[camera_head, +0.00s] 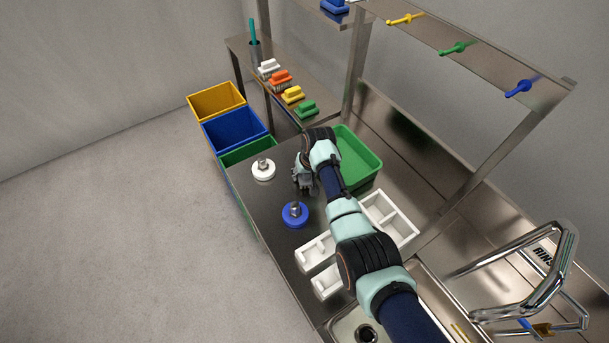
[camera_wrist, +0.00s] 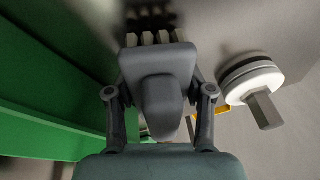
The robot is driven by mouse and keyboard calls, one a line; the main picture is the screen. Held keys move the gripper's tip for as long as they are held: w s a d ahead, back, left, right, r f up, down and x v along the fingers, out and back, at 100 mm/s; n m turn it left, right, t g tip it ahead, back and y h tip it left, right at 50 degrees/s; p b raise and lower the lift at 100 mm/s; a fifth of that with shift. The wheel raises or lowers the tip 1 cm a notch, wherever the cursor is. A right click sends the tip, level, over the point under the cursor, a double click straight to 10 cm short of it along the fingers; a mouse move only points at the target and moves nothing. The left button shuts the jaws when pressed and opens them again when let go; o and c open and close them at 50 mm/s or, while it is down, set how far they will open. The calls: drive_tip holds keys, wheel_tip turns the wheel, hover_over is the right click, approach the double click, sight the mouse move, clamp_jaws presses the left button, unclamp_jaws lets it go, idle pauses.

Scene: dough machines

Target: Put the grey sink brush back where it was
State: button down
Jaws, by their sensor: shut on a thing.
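The grey sink brush (camera_wrist: 158,58) is in my gripper in the wrist view. Its block and raised handle lie between the two fingers, and pale bristles show along its upper edge. My gripper (camera_wrist: 159,93) is shut on it. In the head view my gripper (camera_head: 302,181) is over the steel counter (camera_head: 240,200), between the green tub and the white round piece; the brush is hard to make out there. A dark reflection of the bristles shows on the steel beyond the brush. I cannot tell whether the brush touches the counter.
A green tub (camera_head: 357,158) stands close on one side. A white round piece with a metal stem (camera_head: 263,170) and a blue one (camera_head: 295,215) stand near. White (camera_head: 268,68), orange (camera_head: 281,79), yellow (camera_head: 293,95) and green (camera_head: 307,108) brushes line the shelf. White trays (camera_head: 390,221) stand nearer.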

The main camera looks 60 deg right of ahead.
drive_tip(key=c, duration=0.7)
unclamp_jaws()
drive_tip(key=shift+f, duration=0.75)
drive_tip(key=shift+o, duration=1.3)
drive_tip(key=shift+a, duration=0.15)
drive_tip(key=shift+r, duration=0.1)
drive_tip(key=shift+r, duration=0.15)
drive_tip(key=p+v, duration=0.2)
drive_tip(key=v, duration=0.4)
drive_tip(key=p+v, duration=0.2)
drive_tip(key=v, duration=0.5)
drive_tip(key=shift+w+r, duration=0.2)
